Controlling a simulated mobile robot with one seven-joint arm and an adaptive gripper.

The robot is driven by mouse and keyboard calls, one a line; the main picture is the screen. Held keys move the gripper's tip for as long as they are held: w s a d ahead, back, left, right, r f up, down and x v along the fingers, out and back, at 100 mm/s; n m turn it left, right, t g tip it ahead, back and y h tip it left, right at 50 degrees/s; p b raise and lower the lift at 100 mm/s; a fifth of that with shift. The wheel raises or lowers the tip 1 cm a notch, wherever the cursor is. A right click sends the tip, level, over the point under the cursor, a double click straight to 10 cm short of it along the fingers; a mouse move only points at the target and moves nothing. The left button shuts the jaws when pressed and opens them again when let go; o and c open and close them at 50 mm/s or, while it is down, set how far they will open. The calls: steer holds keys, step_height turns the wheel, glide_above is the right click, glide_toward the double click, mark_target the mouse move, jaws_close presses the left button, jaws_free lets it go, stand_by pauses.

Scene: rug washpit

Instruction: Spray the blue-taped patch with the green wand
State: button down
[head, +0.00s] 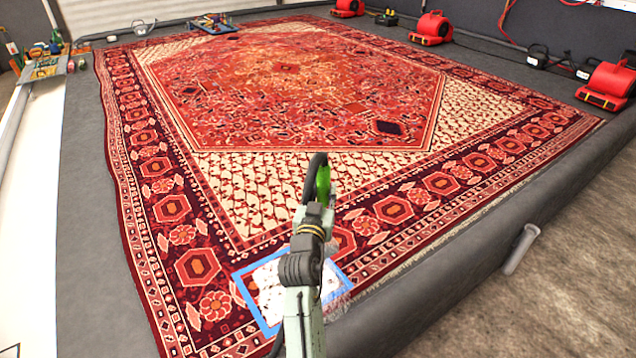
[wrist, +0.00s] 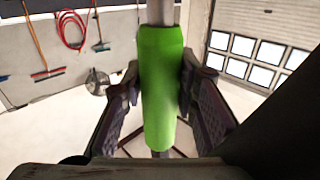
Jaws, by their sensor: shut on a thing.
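My gripper (wrist: 160,112) is shut on the green wand (wrist: 161,85), whose thick green sleeve lies between the two fingers in the wrist view. A grey metal tube shows above and below the sleeve. In the head view a bit of the green wand (head: 323,183) shows at the end of my arm, above the rug. The blue-taped patch (head: 245,287) lies at the rug's near corner, a blue tape frame around a whitish area. My arm hides its middle and part of its lower side. The wand's tip cannot be made out.
The patterned red rug (head: 290,100) covers most of the floor inside a dark padded rim (head: 480,240). Red blowers (head: 432,28) stand along the far and right sides. A tool tray (head: 45,66) is at the far left.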

steer(key=shift+s+d+r+p, duration=0.15)
steer(key=shift+s+d+p, duration=0.2)
steer(key=shift+s+d, duration=0.3)
steer(key=shift+s+a+b, duration=0.45)
steer(key=shift+a+b, duration=0.05)
steer(key=shift+a, duration=0.3)
steer(key=shift+s+a+b, duration=2.25)
steer(key=shift+s+a, duration=0.95)
steer(key=shift+a, duration=1.2)
steer(key=w+a+b, duration=0.4)
steer(key=w+a, duration=0.3)
steer(key=w, duration=0.2)
steer(key=w+a+b, duration=0.4)
steer(key=w+a, duration=0.3)
steer(key=w, duration=0.3)
steer(key=shift+w, duration=0.25)
